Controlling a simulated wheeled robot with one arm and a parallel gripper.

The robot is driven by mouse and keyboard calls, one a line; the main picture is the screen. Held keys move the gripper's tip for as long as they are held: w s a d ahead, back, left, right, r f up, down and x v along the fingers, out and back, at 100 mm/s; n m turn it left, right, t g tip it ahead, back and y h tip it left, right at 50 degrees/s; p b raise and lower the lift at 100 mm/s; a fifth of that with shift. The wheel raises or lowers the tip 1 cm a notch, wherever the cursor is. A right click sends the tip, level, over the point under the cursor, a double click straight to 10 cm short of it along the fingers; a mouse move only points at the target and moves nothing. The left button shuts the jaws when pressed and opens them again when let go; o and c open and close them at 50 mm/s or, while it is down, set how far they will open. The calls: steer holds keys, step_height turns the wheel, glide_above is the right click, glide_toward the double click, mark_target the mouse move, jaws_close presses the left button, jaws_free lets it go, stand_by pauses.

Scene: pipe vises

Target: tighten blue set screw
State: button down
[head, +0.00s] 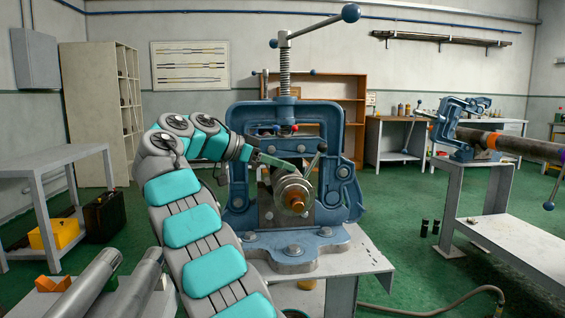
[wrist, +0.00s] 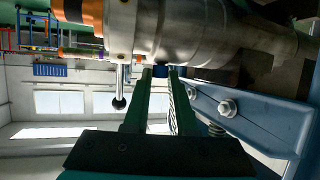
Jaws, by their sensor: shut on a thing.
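In the head view my gripper (head: 298,169) reaches in from the left to the top of the round metal fitting (head: 292,188) on the pipe in the blue vise (head: 243,170). In the wrist view the two fingers of my gripper (wrist: 161,72) close on a small blue set screw (wrist: 160,71) at the side of the metal fitting (wrist: 190,30). Only a little of the screw shows between the tips. In the head view I cannot make the screw out.
A lever with a dark ball end (wrist: 119,102) sticks out beside the fingers; the ball also shows in the head view (head: 321,147). The vise's spindle (head: 284,75) rises above. A second vise (head: 460,128) holding a pipe (head: 525,147) stands right.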

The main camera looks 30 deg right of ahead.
steer(key=shift+r, duration=0.1)
steer(key=c, duration=0.7)
jaws_free()
steer(key=shift+c, duration=0.2)
steer(key=shift+r, duration=0.1)
